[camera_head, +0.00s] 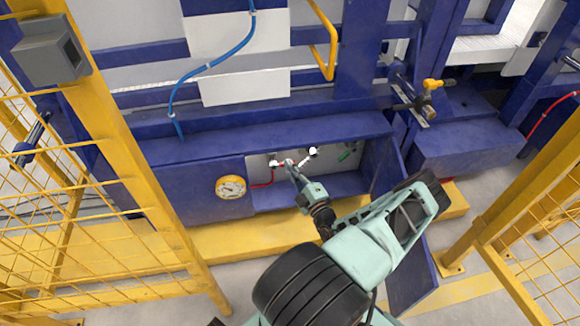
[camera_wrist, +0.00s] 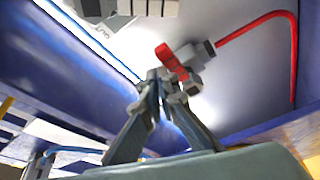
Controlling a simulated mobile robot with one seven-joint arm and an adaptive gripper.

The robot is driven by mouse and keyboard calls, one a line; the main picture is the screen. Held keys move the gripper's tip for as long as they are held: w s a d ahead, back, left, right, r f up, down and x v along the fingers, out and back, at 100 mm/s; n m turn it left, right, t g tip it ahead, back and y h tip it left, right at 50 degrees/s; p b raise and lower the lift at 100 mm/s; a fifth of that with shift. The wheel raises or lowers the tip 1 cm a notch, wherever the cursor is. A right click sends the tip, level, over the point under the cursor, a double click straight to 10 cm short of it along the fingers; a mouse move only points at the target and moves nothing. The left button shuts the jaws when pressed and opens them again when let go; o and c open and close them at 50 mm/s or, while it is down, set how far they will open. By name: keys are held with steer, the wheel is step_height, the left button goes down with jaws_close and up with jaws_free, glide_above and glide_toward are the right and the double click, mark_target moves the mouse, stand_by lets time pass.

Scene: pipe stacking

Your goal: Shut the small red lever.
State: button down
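The small red lever (camera_wrist: 170,59) sits on a grey valve fitting (camera_wrist: 190,55) in the wrist view, just above my fingertips. It slants from upper left to lower right. My gripper (camera_wrist: 159,76) has its two fingers converged, with the tips together and nothing visible between them. The tips are very close to the lever's lower side; I cannot tell whether they touch it. In the head view my gripper (camera_head: 291,165) reaches into the open recess of the blue cabinet, by the white fittings. The lever is too small to make out clearly there.
A red hose (camera_wrist: 265,21) runs from the fitting. The recess has a blue upper edge (camera_head: 270,138) and an open blue door (camera_head: 390,170) at right, beside my arm. A round gauge (camera_head: 230,187) sits left of the opening. Yellow mesh fences (camera_head: 150,150) stand on both sides.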

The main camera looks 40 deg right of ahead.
steer(key=shift+s+d+f+m, duration=0.1)
steer(key=shift+f+m, duration=0.2)
steer(key=shift+f, duration=0.1)
stand_by(0.3)
steer(key=shift+r, duration=0.1)
